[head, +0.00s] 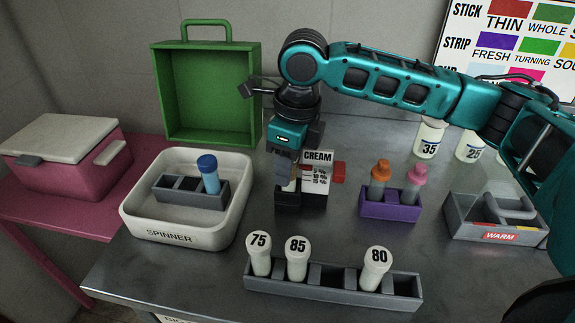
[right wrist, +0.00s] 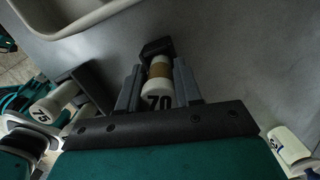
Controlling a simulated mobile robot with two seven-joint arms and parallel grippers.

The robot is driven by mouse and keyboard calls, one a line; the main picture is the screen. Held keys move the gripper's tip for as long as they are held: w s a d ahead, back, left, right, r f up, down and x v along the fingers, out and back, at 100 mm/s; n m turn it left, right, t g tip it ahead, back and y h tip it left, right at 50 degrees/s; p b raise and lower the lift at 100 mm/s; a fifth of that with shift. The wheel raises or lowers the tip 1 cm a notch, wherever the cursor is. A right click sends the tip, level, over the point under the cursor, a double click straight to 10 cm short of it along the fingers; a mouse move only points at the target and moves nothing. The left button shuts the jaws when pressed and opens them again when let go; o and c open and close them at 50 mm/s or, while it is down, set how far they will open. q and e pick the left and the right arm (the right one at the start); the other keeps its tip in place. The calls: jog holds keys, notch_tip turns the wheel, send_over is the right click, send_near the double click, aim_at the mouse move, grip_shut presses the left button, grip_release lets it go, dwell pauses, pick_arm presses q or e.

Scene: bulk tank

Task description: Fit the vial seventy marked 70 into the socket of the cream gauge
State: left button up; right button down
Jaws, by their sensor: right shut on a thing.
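The vial seventy (right wrist: 158,86), white with a tan band and a black 70 on its cap, is between the fingers of my right gripper (right wrist: 158,92) in the right wrist view. The gripper (head: 287,182) is shut on it and points down at the cream gauge (head: 317,180) in the head view. The gauge has a white CREAM label and a red part on its right. The vial's far end meets the dark socket block (right wrist: 156,47). I cannot tell how deep it sits. The gripper partly hides vial and socket. My left gripper is not in view.
A grey rack (head: 330,293) in front holds vials 75, 85 and 80, with empty slots. The spinner tray (head: 185,232) with a blue-capped vial stands left. A purple rack (head: 390,208) and the WARM container (head: 500,236) stand right. A green box (head: 205,95) is behind.

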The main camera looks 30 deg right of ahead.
jog(key=shift+f, duration=0.1)
jog(key=c, duration=0.8)
grip_release()
jog(key=shift+o, duration=0.2)
jog(key=r, duration=0.3)
jog(key=r+p, duration=0.1)
jog(key=r, duration=0.3)
jog(key=r+p, duration=0.1)
jog(key=r, duration=0.2)
jog(key=shift+s+d+r, duration=0.5)
jog(key=shift+r, duration=0.55)
jog(key=shift+s, duration=0.1)
